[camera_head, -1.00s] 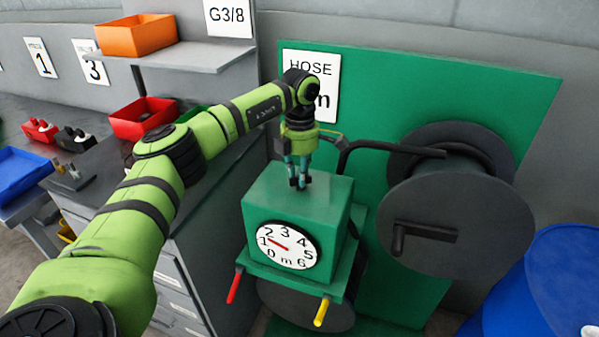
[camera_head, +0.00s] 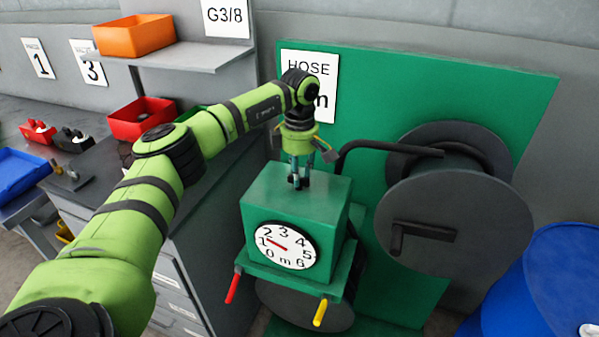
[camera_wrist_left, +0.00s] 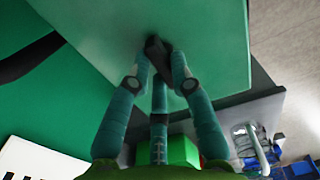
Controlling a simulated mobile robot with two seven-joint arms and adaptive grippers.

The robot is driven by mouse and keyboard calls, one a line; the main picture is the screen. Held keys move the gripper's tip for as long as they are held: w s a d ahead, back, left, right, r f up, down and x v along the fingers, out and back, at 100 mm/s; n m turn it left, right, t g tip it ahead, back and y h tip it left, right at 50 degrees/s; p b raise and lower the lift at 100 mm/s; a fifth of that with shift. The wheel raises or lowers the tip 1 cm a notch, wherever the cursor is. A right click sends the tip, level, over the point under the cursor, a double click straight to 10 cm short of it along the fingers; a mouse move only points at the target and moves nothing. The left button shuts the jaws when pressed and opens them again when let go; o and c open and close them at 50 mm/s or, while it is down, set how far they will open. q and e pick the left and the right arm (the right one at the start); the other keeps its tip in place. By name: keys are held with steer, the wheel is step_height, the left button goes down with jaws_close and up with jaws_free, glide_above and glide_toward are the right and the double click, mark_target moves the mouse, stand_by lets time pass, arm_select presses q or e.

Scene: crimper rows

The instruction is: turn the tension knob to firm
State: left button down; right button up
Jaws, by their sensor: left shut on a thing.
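The green meter box (camera_head: 325,192) stands in front of the green panel, with a white dial (camera_head: 286,258) numbered 0 to 6 on its front. The dial's red pointer rests between 1 and 2. My left gripper (camera_head: 300,186) points down at the top of the box, its fingers closed together. In the left wrist view, the fingers (camera_wrist_left: 158,65) are shut on a small dark knob (camera_wrist_left: 154,46) on the green top. The fingers cover much of the knob, and I see no firm mark. My right gripper is not in view.
A black hose reel (camera_head: 460,215) stands close at the right, with a black pipe (camera_head: 385,146) running to it behind my gripper. A red lever (camera_head: 233,286) and a yellow lever (camera_head: 320,312) stick out below the dial. A grey cabinet (camera_head: 200,235) is at the left.

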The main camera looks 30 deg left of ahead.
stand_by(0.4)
arm_select(q)
steer(key=c, duration=1.1)
jaws_free()
step_height(320, 180, up, 12)
